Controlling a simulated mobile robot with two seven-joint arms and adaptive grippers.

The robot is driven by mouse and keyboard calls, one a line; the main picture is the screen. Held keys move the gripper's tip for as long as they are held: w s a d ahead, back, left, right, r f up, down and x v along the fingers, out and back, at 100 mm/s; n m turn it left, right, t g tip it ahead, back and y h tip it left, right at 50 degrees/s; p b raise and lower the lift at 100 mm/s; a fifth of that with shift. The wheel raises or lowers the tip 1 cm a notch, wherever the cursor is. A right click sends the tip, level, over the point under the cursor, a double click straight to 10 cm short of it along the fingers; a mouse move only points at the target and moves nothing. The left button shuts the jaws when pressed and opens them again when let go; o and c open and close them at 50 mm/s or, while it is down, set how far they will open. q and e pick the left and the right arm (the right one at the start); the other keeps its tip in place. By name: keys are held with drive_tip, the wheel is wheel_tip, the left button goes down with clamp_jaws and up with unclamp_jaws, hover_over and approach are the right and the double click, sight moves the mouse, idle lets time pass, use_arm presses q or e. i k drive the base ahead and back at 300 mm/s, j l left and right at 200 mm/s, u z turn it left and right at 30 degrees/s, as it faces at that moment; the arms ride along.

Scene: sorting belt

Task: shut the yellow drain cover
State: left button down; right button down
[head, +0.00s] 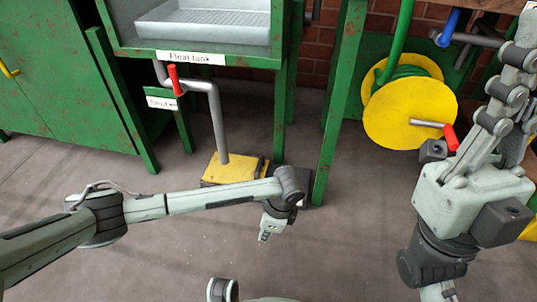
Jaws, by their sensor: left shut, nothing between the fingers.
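The yellow drain cover (231,170) is low on the floor at the foot of a grey pipe, under the green tank stand. A darker part shows at its right edge, and my left forearm crosses in front of its near side. I cannot tell how far open it is. My left gripper (264,238) points down over the bare floor, nearer to me and a little right of the cover, apart from it. It is shut and empty.
The float tank (190,57) stands above the cover, with a red valve handle (174,80) on its pipe. A green leg (334,130) stands right of the cover. A yellow hose reel (410,112) is at the right and a green cabinet (60,60) at the left.

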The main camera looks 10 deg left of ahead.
sight(240, 168)
drive_tip(key=i, duration=1.1)
